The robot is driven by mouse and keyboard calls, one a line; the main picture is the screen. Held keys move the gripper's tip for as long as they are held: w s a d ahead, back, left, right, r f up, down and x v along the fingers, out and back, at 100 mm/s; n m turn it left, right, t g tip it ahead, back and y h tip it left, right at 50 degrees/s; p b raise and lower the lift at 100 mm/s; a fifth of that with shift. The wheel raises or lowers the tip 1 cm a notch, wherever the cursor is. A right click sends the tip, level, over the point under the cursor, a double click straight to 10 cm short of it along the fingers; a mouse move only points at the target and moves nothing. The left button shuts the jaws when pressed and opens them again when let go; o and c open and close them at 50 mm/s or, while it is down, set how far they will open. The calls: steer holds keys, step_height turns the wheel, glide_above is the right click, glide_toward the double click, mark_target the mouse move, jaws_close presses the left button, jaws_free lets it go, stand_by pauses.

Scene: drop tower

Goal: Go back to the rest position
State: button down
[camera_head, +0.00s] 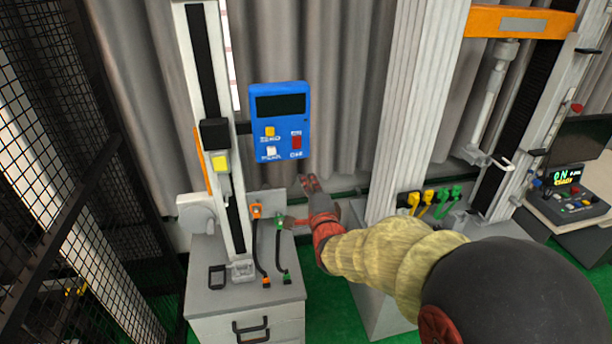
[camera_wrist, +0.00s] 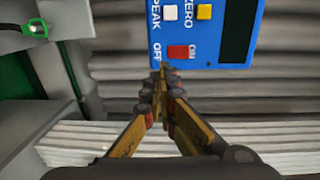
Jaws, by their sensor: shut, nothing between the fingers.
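My gripper (camera_head: 309,184) is in the middle of the head view, at the end of my arm, which reaches in from the lower right. In the wrist view my gripper (camera_wrist: 161,72) has its fingertips together, with nothing between them. The tips overlap the lower edge of the blue control box (camera_wrist: 213,60) in that view, near its red ON/OFF switch (camera_wrist: 181,51). In the head view the blue control box (camera_head: 280,140) is on the drop tower, and my gripper is below it and slightly right, apart from it in the picture. I cannot tell the distance in depth.
A grey cabinet (camera_head: 245,304) carries the slim tower (camera_head: 214,100) and orange and green cables. A wide pale column (camera_head: 413,90) stands close right of my gripper. A black mesh fence (camera_head: 50,150) is at the left. A second machine with a control panel (camera_head: 568,200) stands at the right.

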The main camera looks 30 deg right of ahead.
stand_by(0.6)
steer(key=s+a+f+n+g+y, duration=0.1)
steer(key=s+a+f+n+g, duration=0.1)
steer(key=s+f+n+g, duration=0.35)
steer(key=s+a+f+n+g+y, duration=0.2)
steer(key=s+a+f+n+g, duration=0.1)
steer(key=s+f+n, duration=0.4)
steer(key=s+a+r+n+g+y+b, duration=0.1)
steer(key=s+a+r+n+g, duration=0.2)
steer(key=s, duration=0.5)
steer(key=s+a+n+g+b, duration=0.1)
steer(key=s+a+n, duration=0.3)
steer(key=s, duration=0.3)
steer(key=s+a+r+n+t+b, duration=0.1)
steer(key=s+a+r, duration=0.2)
steer(key=r, duration=0.3)
steer(key=shift+a+r+n+y, duration=0.2)
steer(key=shift+a+n+y, duration=0.05)
steer(key=shift+n+y, duration=0.15)
steer(key=shift+t, duration=0.25)
stand_by(0.4)
